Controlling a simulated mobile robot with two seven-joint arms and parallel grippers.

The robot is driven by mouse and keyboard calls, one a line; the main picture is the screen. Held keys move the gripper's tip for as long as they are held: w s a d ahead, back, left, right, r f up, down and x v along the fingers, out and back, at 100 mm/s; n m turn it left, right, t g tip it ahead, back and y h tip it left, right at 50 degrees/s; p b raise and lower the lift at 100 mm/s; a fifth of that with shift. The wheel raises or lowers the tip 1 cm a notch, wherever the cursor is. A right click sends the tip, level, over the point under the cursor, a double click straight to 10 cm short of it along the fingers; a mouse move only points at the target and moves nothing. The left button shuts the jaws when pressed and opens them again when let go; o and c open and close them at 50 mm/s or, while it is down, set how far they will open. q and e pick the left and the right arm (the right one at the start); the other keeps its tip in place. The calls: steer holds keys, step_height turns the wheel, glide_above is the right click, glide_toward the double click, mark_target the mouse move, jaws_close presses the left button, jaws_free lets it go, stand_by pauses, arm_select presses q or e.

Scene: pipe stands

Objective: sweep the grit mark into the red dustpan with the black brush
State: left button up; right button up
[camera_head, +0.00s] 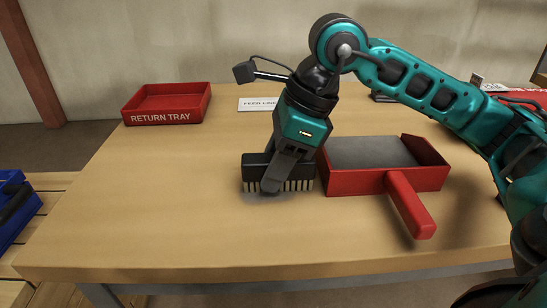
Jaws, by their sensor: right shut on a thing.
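My right gripper (276,178) is shut on the black brush (256,166) and points down, with the bristles facing the wooden table. The brush is just left of the red dustpan (361,183). The dustpan lies on the table with its grey inner floor showing and its red handle pointing toward the front right. A faint greyish patch, which may be the grit mark (262,198), shows on the table under the bristles; the brush partly hides it. I cannot tell whether the bristles touch the table. My left gripper is not in view.
A red return tray (168,104) sits at the table's back left. A white label (259,104) lies at the back middle. A blue case (16,208) is at the far left, off the table. The table's left and front areas are clear.

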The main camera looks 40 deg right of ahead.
steer(key=shift+s+a+f, duration=0.1)
steer(key=shift+s+a, duration=0.25)
steer(key=shift+s, duration=0.2)
steer(key=shift+s+a+f, duration=0.1)
steer(key=shift+s+a, duration=0.2)
steer(key=shift+s, duration=0.25)
steer(key=shift+w+d+r, duration=0.1)
steer(key=shift+w+d, duration=0.35)
steer(key=shift+w, duration=0.25)
steer(key=shift+w+d, duration=0.45)
steer(key=shift+w, duration=0.3)
steer(key=shift+w+d+r, duration=0.1)
steer(key=shift+w+d, duration=0.35)
steer(key=shift+w, duration=0.25)
steer(key=shift+s+a+r+b, duration=0.1)
steer(key=shift+s+a, duration=0.35)
steer(key=shift+s, duration=0.25)
steer(key=shift+s+a+f+b, duration=0.1)
steer(key=shift+s+a, duration=0.35)
steer(key=shift+s, duration=0.3)
steer(key=shift+s+a+r+b, duration=0.1)
steer(key=shift+s+a, duration=0.35)
steer(key=shift+s, duration=0.25)
steer(key=shift+r, duration=0.1)
steer(key=shift+r+p, duration=0.75)
steer(key=shift+r, duration=0.1)
